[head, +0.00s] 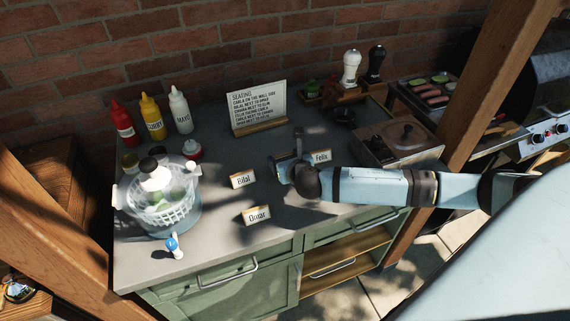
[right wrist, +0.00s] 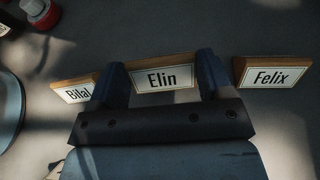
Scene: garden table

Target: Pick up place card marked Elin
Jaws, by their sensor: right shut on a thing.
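The place card marked Elin (right wrist: 162,77) is between the two fingers of my right gripper (right wrist: 162,80) in the right wrist view. It has a wooden back and a white face with dark letters. My right gripper is shut on it. In the head view my right gripper (head: 292,168) is over the grey table top and hides the Elin card. The Bilal card (head: 243,179) stands just left of the gripper. The Felix card (head: 321,157) stands just right of it. My left gripper is not in view.
The Omar card (head: 257,216) stands near the front edge. A seating sign (head: 258,108) stands at the back. A salad spinner (head: 160,200) and sauce bottles (head: 151,118) are on the left. A wooden box (head: 400,142) is on the right. The front middle is mostly clear.

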